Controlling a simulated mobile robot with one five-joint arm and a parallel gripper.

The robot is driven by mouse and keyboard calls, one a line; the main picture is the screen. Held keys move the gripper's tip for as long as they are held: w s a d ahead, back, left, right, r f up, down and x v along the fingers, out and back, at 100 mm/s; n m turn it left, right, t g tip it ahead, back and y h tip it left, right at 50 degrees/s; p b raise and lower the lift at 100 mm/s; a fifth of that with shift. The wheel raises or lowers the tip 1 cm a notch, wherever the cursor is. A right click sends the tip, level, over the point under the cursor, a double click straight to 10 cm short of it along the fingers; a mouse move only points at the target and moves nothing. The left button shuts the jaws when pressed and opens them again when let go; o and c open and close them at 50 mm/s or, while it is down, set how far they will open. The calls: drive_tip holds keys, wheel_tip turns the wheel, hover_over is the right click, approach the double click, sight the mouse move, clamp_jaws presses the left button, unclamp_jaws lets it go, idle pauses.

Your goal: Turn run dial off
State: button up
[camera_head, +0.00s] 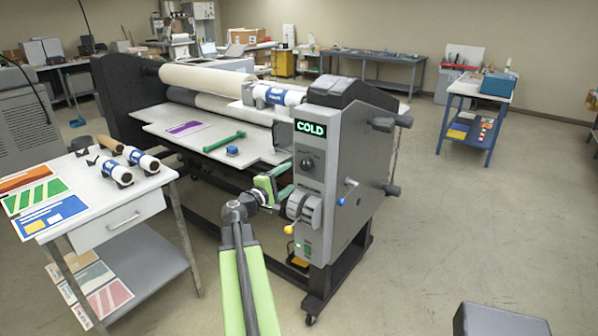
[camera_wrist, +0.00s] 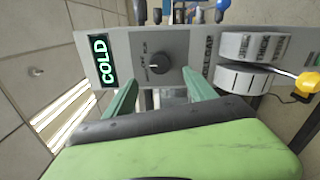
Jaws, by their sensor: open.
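The laminator's end panel (camera_head: 330,150) carries a lit display (camera_head: 310,129) reading COLD. A black round dial (camera_head: 307,164) sits below the display. In the wrist view the dial (camera_wrist: 153,63) shows near the middle, beside the COLD display (camera_wrist: 100,60); its small markings are too blurred to read, so I cannot tell its setting. My gripper (camera_head: 283,181) is in front of the panel, a little below and left of the dial. In the wrist view its two green fingers (camera_wrist: 160,86) are spread apart and empty, with the dial between and beyond their tips. They appear clear of it.
Grey drums (camera_head: 305,206), a yellow-knobbed lever (camera_head: 289,229) and a blue-knobbed lever (camera_head: 341,201) project near my gripper. A green lamp (camera_head: 297,246) glows low on the panel. A white table (camera_head: 150,185) stands left. Open floor (camera_head: 460,230) lies right.

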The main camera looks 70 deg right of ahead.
drive_tip(key=v, duration=0.7)
drive_tip(key=w+a+f+n+t, duration=0.1)
drive_tip(key=w+a+n+t, duration=0.15)
drive_tip(key=w+a, duration=0.5)
drive_tip(key=w+a+f+n+t, duration=0.1)
drive_tip(key=w+a+t, duration=0.3)
drive_tip(key=w, duration=0.6)
drive_tip(key=w+a+f+t+y, duration=0.1)
drive_tip(key=w+a+f+y, duration=0.3)
drive_tip(key=a, duration=0.5)
drive_tip(key=w+a+f+t+y, duration=0.1)
drive_tip(key=w+a+f, duration=0.45)
drive_tip(key=a, duration=0.45)
drive_tip(key=s+a+f+m+g+y, duration=0.1)
drive_tip(key=a+f+y, duration=0.3)
drive_tip(key=a, duration=0.6)
drive_tip(key=s+a+f+m+g+y, duration=0.1)
drive_tip(key=a+f+y, duration=0.3)
drive_tip(key=a, duration=0.7)
drive_tip(key=s+a+f+m+g+y, duration=0.1)
drive_tip(key=a+f+y, duration=0.3)
drive_tip(key=a, duration=0.7)
drive_tip(key=shift+s+f+g, duration=0.15)
drive_tip(key=shift+s+g, duration=0.3)
drive_tip(key=shift+s, duration=0.4)
